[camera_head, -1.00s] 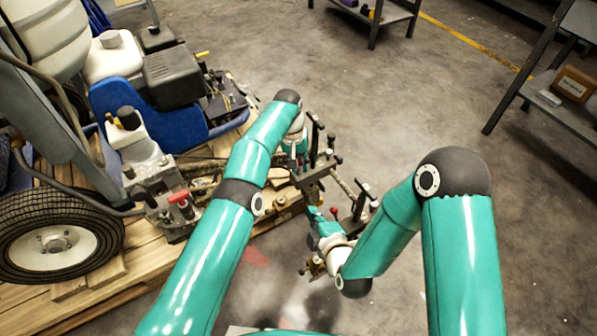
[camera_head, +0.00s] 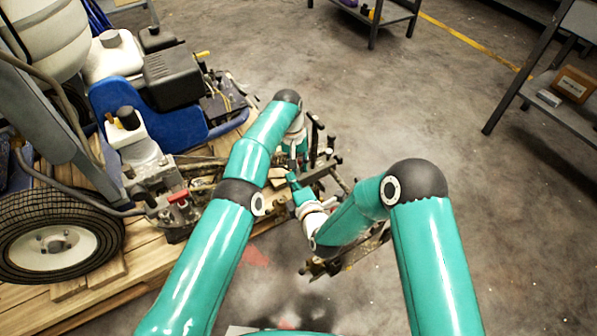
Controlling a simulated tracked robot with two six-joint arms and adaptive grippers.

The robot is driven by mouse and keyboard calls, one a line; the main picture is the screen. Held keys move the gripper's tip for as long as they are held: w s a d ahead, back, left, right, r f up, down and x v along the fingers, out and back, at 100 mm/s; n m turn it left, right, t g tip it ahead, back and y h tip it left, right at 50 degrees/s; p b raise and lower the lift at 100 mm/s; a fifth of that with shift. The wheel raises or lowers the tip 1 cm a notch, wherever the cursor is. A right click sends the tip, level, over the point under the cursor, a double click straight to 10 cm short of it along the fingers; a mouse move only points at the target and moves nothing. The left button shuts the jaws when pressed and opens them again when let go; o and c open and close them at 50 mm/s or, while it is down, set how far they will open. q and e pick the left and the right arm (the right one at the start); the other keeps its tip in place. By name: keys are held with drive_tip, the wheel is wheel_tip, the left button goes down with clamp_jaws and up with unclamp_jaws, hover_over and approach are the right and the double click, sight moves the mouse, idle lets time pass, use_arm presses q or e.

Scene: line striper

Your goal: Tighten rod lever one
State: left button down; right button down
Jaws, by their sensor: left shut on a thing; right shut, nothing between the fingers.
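The line striper's rod assembly (camera_head: 325,172), a dark metal bar with several black upright levers, stands right of the machine at mid-picture. One black lever (camera_head: 316,128) rises just right of my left gripper. My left gripper (camera_head: 301,160) points down at the assembly and is shut on a part of it; my arm and the clutter hide which part. My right gripper (camera_head: 292,178) is shut and empty, its tip just below and close to my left gripper. I cannot tell whether it touches a lever. My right forearm covers the lower part of the assembly.
The striper, with its blue body (camera_head: 135,105) and black tyre (camera_head: 62,237), stands on a wooden pallet (camera_head: 100,290) at left. A shelf with a cardboard box (camera_head: 574,84) stands at right. The concrete floor (camera_head: 440,120) between is clear.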

sight(299, 172)
use_arm(q)
drive_tip(key=shift+w+r, duration=0.1)
drive_tip(key=shift+w, duration=0.05)
use_arm(e)
drive_tip(key=shift+w+d+f, duration=0.15)
drive_tip(key=shift+w+d, duration=0.25)
drive_tip(key=shift+w, duration=0.45)
drive_tip(key=shift+w+d+f, duration=0.1)
drive_tip(key=shift+w+d, duration=0.25)
drive_tip(key=shift+w, duration=0.45)
